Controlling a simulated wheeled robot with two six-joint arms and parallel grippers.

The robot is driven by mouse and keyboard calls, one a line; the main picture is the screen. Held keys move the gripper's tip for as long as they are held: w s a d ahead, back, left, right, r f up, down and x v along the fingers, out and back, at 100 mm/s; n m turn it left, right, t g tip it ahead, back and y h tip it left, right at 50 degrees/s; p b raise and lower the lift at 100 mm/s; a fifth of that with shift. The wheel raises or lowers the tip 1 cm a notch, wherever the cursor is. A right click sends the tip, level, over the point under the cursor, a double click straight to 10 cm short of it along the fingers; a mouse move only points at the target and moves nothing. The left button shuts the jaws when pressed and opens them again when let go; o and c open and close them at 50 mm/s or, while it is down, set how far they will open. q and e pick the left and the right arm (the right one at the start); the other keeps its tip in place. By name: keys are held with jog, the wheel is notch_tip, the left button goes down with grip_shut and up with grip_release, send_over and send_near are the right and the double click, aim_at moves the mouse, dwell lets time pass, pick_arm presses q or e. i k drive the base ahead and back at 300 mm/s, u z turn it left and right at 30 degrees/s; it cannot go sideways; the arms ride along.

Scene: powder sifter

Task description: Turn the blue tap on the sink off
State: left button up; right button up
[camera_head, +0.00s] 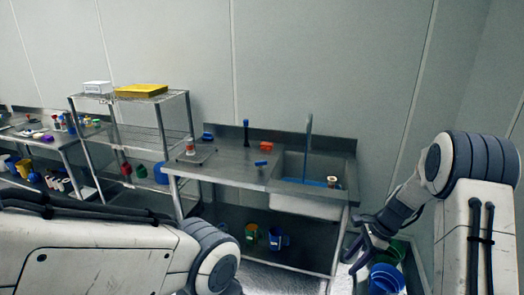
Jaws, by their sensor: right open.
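The metal sink (283,204) is set into the right end of a steel counter against the back wall. A tall, thin blue-grey upright (309,130) rises at the back of the basin; I cannot tell whether it is all spout or partly water. A smaller dark blue upright (246,133) stands at the back of the counter, left of the basin. Which one is the tap's handle is unclear. My right gripper (364,258) is open and empty, low to the right of the sink and apart from it. My left arm shows at lower left; its gripper is out of view.
An orange object (266,145) and a small blue object (261,163) lie on the counter. Blue buckets (386,279) sit below my right gripper. A wire rack (135,138) stands left of the counter.

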aim_at(260, 164)
jog(key=i, duration=2.45)
jog(key=u, duration=0.6)
